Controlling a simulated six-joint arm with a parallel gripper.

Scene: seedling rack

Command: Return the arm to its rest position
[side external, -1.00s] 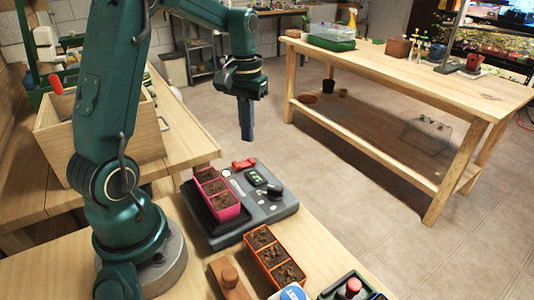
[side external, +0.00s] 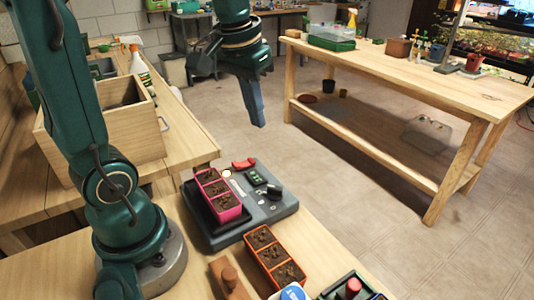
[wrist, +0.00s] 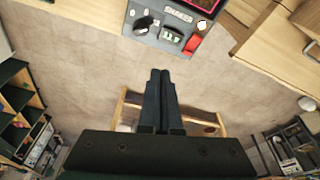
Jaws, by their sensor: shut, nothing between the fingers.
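My gripper (side external: 260,123) hangs in the air above and behind the grey device, clear of everything, with its fingers together and nothing between them. In the wrist view the two dark fingers (wrist: 160,76) lie side by side, over the floor and the wooden bench. My arm's upper links run out of the top of the side view, so part of the arm is hidden.
A grey device (side external: 262,215) holds a pink seedling tray (side external: 229,215). An orange seedling tray (side external: 289,273) lies in front on the table. A wooden box (side external: 133,140) stands at left on another bench. A wooden bench (side external: 400,75) stands behind right, with open floor between.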

